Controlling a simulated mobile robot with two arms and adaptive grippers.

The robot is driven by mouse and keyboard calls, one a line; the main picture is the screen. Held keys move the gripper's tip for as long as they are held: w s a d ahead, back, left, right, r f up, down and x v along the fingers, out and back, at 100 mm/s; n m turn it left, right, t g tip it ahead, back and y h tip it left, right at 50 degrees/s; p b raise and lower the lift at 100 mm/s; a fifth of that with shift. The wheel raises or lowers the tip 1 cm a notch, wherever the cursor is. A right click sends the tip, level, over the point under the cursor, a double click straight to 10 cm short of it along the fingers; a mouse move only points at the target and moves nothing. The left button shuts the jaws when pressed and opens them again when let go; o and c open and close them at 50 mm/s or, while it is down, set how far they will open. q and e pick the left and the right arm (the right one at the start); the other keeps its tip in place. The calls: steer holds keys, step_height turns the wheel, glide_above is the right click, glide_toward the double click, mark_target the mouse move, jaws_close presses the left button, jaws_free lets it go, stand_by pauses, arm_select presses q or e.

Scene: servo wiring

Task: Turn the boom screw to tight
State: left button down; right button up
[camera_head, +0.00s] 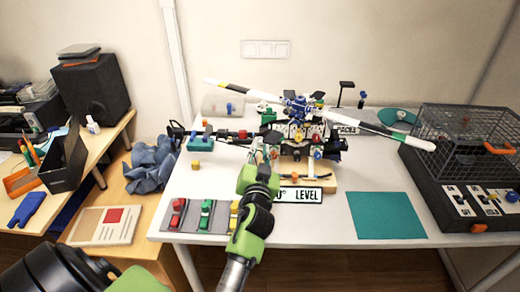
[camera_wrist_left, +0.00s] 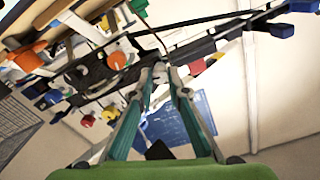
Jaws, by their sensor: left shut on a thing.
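A model helicopter (camera_head: 300,125) with a long striped rotor stands on a wooden base on the white table. Its dark tail boom (camera_head: 222,134) runs to the left; the boom also crosses the left wrist view (camera_wrist_left: 200,48). My left gripper (camera_head: 258,150) reaches in from the front, just below the boom where it meets the body. In the left wrist view its two teal fingers (camera_wrist_left: 161,74) close together at the boom's side, shut on a small part there, apparently the boom screw. The fingertips mostly hide the screw, so its turn angle cannot be told. My right gripper is not in view.
A sign reading LEVEL (camera_head: 300,195) stands in front of the base. A grey tray (camera_head: 185,232) with colored items lies front left. A teal mat (camera_head: 386,215) lies right, beside a wire cage (camera_head: 470,145). A teal block (camera_head: 200,144) supports the boom's left part.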

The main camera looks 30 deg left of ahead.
arm_select(q)
steer(key=m+p, duration=0.1)
steer(key=m, duration=0.6)
steer(key=shift+r+m+p, duration=0.1)
steer(key=shift+m+p, duration=0.3)
steer(key=m+p, duration=0.1)
steer(key=m, duration=0.3)
steer(key=shift+m+p, duration=0.8)
steer(key=shift+m, duration=1.2)
steer(key=c, duration=2)
jaws_free()
steer(key=shift+o, duration=0.2)
